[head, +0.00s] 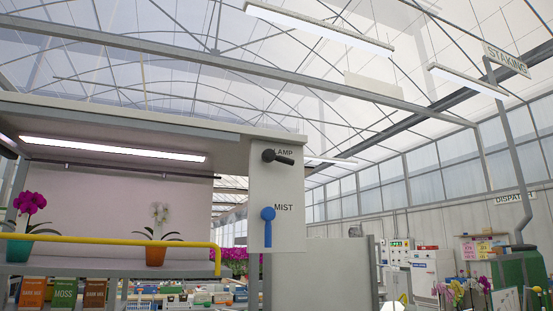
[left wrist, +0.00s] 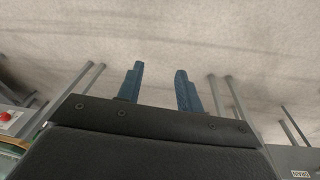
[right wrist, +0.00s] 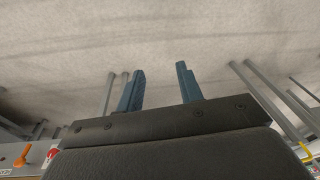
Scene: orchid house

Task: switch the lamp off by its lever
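The lamp (head: 113,149) under the shelf canopy is a long tube and glows white. Neither gripper shows in the head view. In the left wrist view my left gripper (left wrist: 160,88) has its blue fingers apart with nothing between them. In the right wrist view my right gripper (right wrist: 160,88) is also apart and empty. Both wrist views show pale floor beyond the fingers.
A yellow rail (head: 120,239) runs along the shelf front, before potted orchids (head: 157,235). A grey panel (head: 325,272) stands right of the levers. Open air surrounds the panel's right side.

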